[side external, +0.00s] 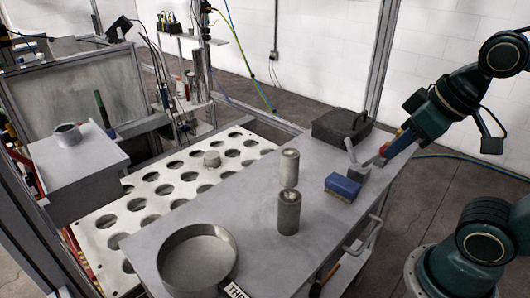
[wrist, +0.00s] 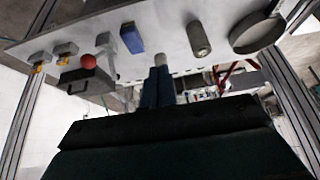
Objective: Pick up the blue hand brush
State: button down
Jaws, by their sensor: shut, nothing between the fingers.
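The blue hand brush (side external: 343,187) lies on the grey bench top (side external: 330,230), near its right edge in the side view. It also shows in the wrist view (wrist: 131,37), up and to the left of my fingers. My gripper (wrist: 158,72) is shut and empty in the wrist view, its two dark blue fingers side by side. It is apart from the brush. In the side view my arm comes in from the right and ends beyond the brush, by the bench's right edge. The fingertips are hard to make out there.
A grey angled bracket (side external: 357,170) stands close behind the brush. A black case (side external: 341,125) is at the back. Two grey cylinders (side external: 290,167) (side external: 288,213) stand left of the brush, and a round pan (side external: 198,258) is at the front left. A red ball (wrist: 88,61) shows near the case.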

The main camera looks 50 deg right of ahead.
jog(key=c, duration=2.2)
grip_release()
grip_release()
jog(key=n+g+y, duration=0.2)
jog(key=n+g, duration=0.2)
jog(key=n, duration=0.6)
send_over(344, 181)
jog(key=s+a, duration=0.4)
jog(key=x, duration=0.2)
jog(key=w+d+f+n+g+y, duration=0.1)
jog(key=w+d+f+n+y, duration=0.1)
jog(key=d+f+n, duration=0.3)
jog(key=shift+w+d+f+n+g+y, duration=0.25)
jog(key=shift+w+d+n, duration=0.65)
jog(key=shift+d+n, duration=0.95)
jog(key=shift+d+m, duration=0.3)
jog(key=shift+m, duration=0.05)
jog(key=shift+x, duration=4.05)
